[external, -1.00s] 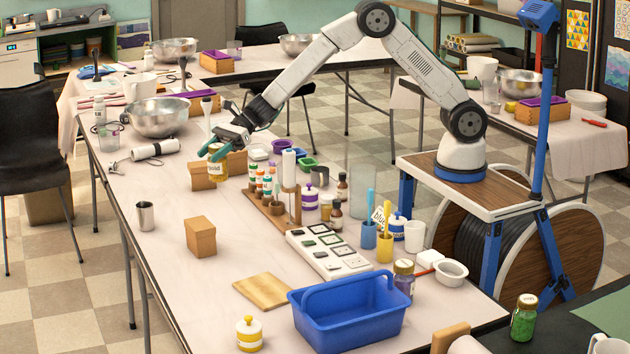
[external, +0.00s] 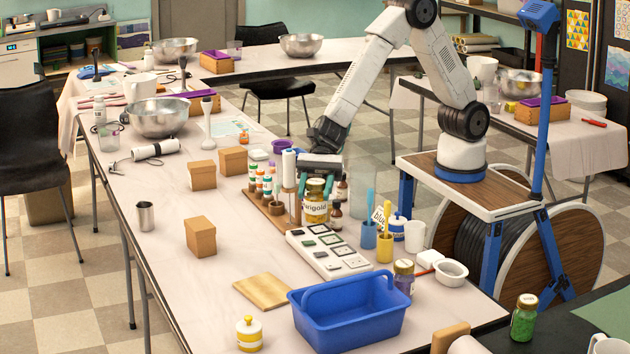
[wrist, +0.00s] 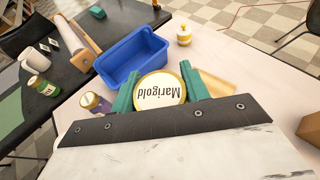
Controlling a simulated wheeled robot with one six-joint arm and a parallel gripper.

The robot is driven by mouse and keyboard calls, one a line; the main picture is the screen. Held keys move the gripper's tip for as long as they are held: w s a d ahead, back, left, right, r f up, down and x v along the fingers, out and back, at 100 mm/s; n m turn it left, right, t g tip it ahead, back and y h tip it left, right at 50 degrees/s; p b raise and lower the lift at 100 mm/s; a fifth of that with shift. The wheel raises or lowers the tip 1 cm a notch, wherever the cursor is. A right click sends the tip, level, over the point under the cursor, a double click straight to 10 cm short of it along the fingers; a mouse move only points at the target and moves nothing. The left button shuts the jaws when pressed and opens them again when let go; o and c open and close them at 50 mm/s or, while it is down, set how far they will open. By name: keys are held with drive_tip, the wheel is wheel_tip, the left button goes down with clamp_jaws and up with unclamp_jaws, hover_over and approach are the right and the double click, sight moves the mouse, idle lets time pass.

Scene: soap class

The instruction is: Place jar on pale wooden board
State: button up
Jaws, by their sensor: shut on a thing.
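My gripper (external: 316,180) is shut on a jar (external: 315,209) with yellow contents and a label reading "Marigold". It holds the jar upright above the table, over the area of the bottle rack and the swatch tray. In the wrist view the jar's round lid (wrist: 161,88) sits between the green fingers of my gripper (wrist: 160,92). The pale wooden board (external: 263,291) lies flat and bare on the table, left of the blue caddy. In the wrist view the board (wrist: 217,88) is partly hidden behind a finger.
The blue caddy (external: 348,325) stands beside the board. A white pot with yellow lid (external: 249,334) stands in front of it. A cardboard box (external: 200,236) is behind the board. The swatch tray (external: 328,254) and rack (external: 270,212) lie below the jar.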

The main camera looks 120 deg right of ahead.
sight(315, 224)
wheel_tip(315, 224, down, 8)
drive_tip(key=shift+a+f, duration=0.1)
drive_tip(key=shift+f, duration=0.15)
drive_tip(key=shift+w+a+f, duration=0.6)
drive_tip(key=shift+w+f, duration=0.25)
drive_tip(key=shift+w, duration=1.75)
drive_tip(key=shift+w+a+f, duration=0.6)
drive_tip(key=shift+w+f, duration=0.3)
drive_tip(key=shift+w, duration=1.65)
drive_tip(key=shift+w+a+f, duration=0.6)
drive_tip(key=shift+w+f, duration=0.25)
drive_tip(key=shift+w, duration=1.75)
drive_tip(key=shift+f, duration=0.2)
drive_tip(key=o, duration=1.2)
drive_tip(key=shift+r, duration=0.1)
